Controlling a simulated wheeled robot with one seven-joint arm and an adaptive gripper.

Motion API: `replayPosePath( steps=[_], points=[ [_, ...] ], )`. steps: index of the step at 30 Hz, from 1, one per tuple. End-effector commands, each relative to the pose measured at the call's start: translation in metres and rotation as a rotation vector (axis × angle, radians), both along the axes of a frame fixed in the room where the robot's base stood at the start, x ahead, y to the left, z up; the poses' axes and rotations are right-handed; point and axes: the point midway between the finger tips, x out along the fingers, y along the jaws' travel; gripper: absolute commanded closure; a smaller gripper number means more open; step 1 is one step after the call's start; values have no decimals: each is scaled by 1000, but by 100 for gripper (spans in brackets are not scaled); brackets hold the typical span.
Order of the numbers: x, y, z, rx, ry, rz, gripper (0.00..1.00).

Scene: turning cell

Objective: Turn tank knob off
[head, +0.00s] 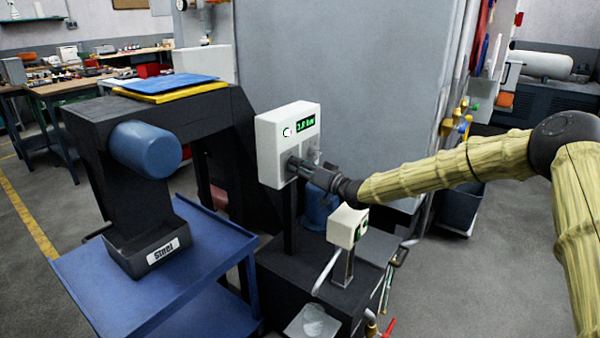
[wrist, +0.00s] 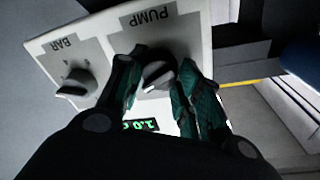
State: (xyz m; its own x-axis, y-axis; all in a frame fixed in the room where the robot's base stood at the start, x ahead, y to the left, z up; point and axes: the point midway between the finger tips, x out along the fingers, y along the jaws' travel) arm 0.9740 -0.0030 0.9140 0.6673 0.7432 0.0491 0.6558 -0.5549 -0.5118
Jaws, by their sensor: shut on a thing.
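A white control box (head: 285,140) with a green lit display (head: 307,124) stands on a post in the middle of the head view. In the wrist view its panel (wrist: 185,37) carries a knob (wrist: 157,74) by the word PUMP and another knob (wrist: 74,84) by the word BAR. My gripper (head: 304,168) reaches the box from the right. In the wrist view my gripper (wrist: 158,85) has its fingers shut on the PUMP knob, one on each side, hiding part of it. No label reading "tank" is legible.
A smaller white box (head: 346,226) stands on a dark cabinet (head: 290,262) just below my gripper. A blue cart (head: 150,285) with a dark bin (head: 150,248) is at the left. A large grey cabinet (head: 340,60) rises behind. Open floor (head: 480,260) lies at the right.

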Motion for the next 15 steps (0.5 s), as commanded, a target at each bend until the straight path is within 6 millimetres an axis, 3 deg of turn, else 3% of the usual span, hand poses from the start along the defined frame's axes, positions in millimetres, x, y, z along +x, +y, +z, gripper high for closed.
replayPosePath(
  steps=[15],
  points=[
    [1, 0, -5, -291, -399, 1, 90]
  ],
)
